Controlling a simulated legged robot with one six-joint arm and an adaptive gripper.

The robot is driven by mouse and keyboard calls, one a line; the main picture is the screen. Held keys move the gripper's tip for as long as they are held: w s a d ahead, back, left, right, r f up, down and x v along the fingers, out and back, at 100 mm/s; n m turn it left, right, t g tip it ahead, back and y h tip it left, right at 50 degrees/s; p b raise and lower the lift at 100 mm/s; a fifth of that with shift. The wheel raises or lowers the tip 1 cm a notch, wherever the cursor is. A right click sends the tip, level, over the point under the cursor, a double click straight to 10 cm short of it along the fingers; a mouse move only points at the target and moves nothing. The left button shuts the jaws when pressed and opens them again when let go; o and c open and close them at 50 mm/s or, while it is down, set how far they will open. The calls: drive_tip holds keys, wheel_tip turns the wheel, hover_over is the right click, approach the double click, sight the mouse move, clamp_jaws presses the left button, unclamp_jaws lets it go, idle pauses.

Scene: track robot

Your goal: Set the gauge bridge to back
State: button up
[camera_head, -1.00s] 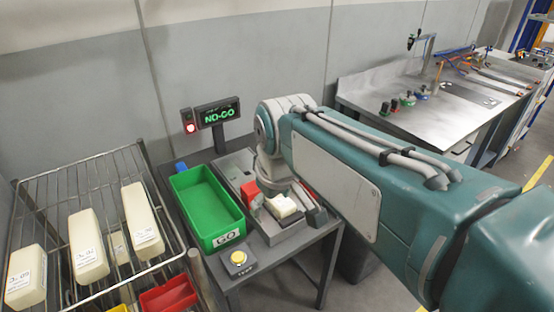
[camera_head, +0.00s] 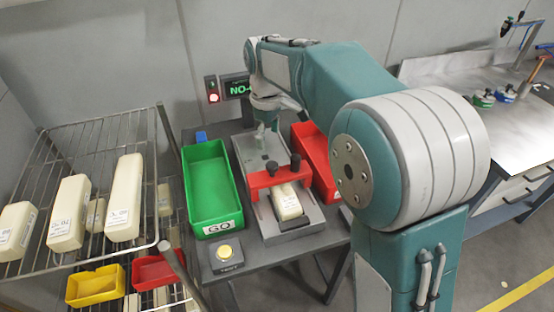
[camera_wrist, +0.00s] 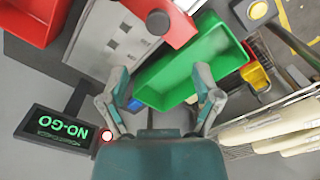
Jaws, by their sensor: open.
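The gauge bridge (camera_head: 276,178) is a red arch with dark knobs. It spans the grey gauge base (camera_head: 290,230) around the middle of its length, over the far part of a cream labelled block (camera_head: 287,203). In the wrist view part of the bridge (camera_wrist: 178,25) shows at the top with one knob. My gripper (camera_head: 265,140) is behind the bridge, above the rear of the base, and apart from the bridge. In the wrist view my gripper (camera_wrist: 162,85) has its fingers spread with nothing between them. The fingertips are small and partly hidden in the head view.
A green GO bin (camera_head: 212,195) stands left of the gauge and a red bin (camera_head: 316,160) right of it. A yellow button (camera_head: 226,252) is in front. The NO-GO display (camera_head: 238,88) stands behind. A wire rack (camera_head: 100,140) with cream blocks is at left.

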sight(272, 164)
drive_tip(key=f, duration=0.3)
drive_tip(key=shift+a+f, duration=0.2)
drive_tip(key=shift+f, duration=0.05)
drive_tip(key=f, duration=0.1)
drive_tip(key=d+f, duration=0.1)
drive_tip(key=f, duration=0.3)
drive_tip(key=shift+d, duration=0.4)
drive_tip(key=shift+f, duration=0.35)
drive_tip(key=shift+a+f, duration=0.15)
drive_tip(key=shift+a, duration=0.45)
drive_tip(key=shift+d, duration=0.3)
clamp_jaws()
